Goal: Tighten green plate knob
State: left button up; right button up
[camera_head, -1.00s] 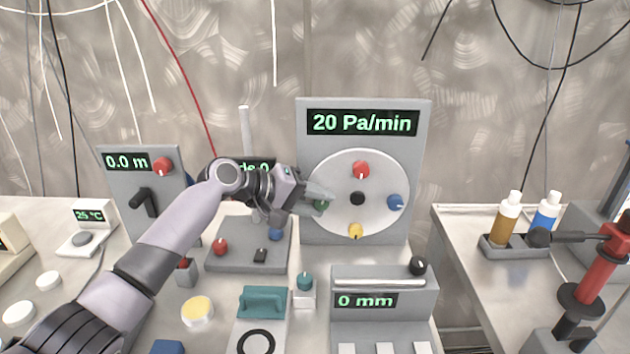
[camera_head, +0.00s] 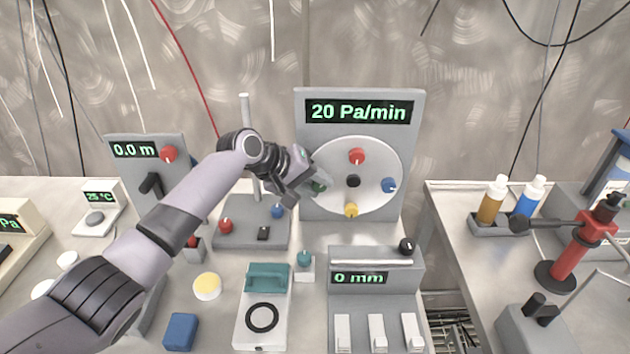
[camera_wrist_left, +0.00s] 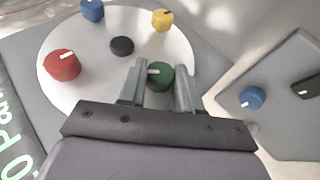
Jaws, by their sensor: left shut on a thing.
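The round white plate (camera_head: 372,165) is on an upright grey panel whose display reads 20 Pa/min. It carries a red knob (camera_head: 357,156), a blue knob (camera_head: 389,185), a yellow knob (camera_head: 351,210), a black centre knob (camera_head: 353,181) and the green knob (camera_head: 318,187). My left gripper (camera_head: 316,184) is at the green knob, which it partly hides in the head view. In the left wrist view, the green knob (camera_wrist_left: 160,75) with its white mark sits between the two fingers (camera_wrist_left: 158,88), which are shut on it. My right gripper is not in view.
A grey box with a 0 mm display (camera_head: 376,262) stands below the panel. Two bottles (camera_head: 510,200) and a red stand (camera_head: 570,262) are on the right bench, beyond a gap.

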pick_arm(q)
jog(key=o, duration=1)
jog(key=shift+o, duration=0.2)
jog(key=v, duration=0.7)
